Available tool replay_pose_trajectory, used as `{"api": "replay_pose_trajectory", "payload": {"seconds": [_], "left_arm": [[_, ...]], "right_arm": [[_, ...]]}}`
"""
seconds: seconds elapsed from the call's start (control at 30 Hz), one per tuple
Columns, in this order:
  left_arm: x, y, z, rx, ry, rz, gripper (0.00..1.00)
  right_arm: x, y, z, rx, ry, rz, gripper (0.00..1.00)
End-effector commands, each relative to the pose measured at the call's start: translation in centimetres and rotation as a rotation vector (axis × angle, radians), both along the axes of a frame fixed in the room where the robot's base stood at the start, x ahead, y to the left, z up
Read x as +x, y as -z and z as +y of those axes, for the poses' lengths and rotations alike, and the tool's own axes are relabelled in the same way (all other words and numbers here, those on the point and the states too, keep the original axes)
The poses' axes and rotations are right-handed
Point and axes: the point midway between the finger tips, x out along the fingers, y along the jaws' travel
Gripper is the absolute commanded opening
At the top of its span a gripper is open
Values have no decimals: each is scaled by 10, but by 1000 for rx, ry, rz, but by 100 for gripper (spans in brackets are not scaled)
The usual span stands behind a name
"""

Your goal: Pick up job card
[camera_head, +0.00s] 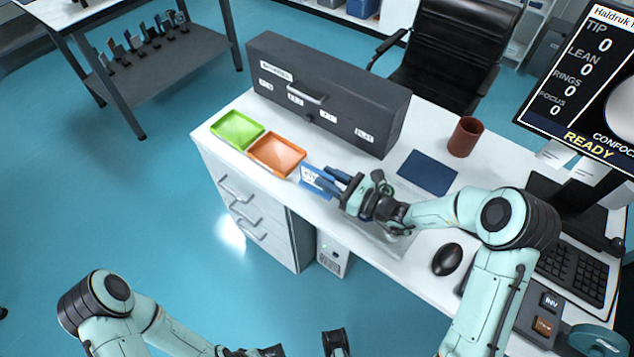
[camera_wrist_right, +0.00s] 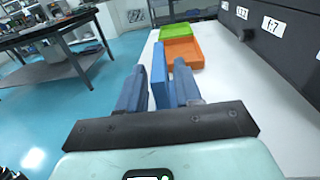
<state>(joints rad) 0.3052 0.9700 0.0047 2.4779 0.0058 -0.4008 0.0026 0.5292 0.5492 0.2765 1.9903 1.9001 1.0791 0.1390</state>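The job card (camera_head: 312,181), blue with a white printed face, stands upright near the front edge of the white desk (camera_head: 225,160). My right gripper (camera_head: 335,181) has one finger on each side of it. Whether the card's lower edge touches the desk is hidden.
An orange tray (camera_head: 276,154) and a green tray (camera_head: 237,130) lie left of the card. A dark labelled cabinet (camera_head: 330,95) stands behind. A blue mat (camera_head: 427,172), red-brown cup (camera_head: 465,137) and black mouse (camera_head: 447,259) are to the right.

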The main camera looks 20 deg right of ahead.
Motion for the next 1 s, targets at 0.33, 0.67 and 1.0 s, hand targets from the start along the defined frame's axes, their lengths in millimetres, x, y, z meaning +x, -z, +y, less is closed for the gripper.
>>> {"api": "replay_pose_trajectory", "payload": {"seconds": [0.33,0.67,1.0], "left_arm": [[0,0,0,0,0,-1,43],[0,0,0,0,0,-1,43],[0,0,0,0,0,-1,43]], "right_arm": [[28,0,26,1,-2,-1,34],[28,0,25,0,-1,0,0],[28,-2,25,1,-1,-1,0]]}}
